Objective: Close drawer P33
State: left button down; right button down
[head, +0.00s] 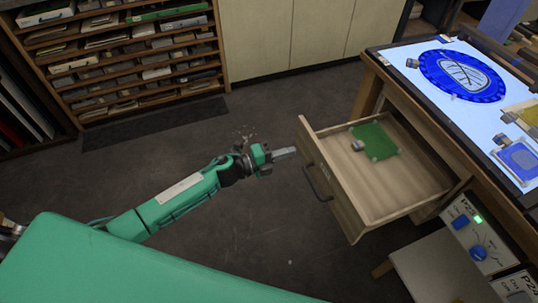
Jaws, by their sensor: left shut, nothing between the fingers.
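A wooden drawer (415,203) is pulled out from under the light table on the right. Its front panel (338,195) faces left and carries a dark bar handle (317,184). Small marking shows on the front but is too small to read, so I cannot confirm it is P33. Inside lie a green sheet (376,141) and a small grey metal piece (358,146). My left gripper (287,153) is shut and empty, just left of the drawer front, pointing toward it; I cannot tell whether it touches. My right gripper is not in view.
The light table (482,111) holds a round blue glass piece (461,76). A control box (478,243) with a blue knob and lit green lamp stands at the lower right. A wooden shelf rack (130,52) stands at the back left. The dark floor left of the drawer is clear.

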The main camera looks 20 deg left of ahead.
aim_at(306, 147)
pick_arm(q)
jog(key=shift+x, duration=1.7)
jog(key=shift+a, duration=0.1)
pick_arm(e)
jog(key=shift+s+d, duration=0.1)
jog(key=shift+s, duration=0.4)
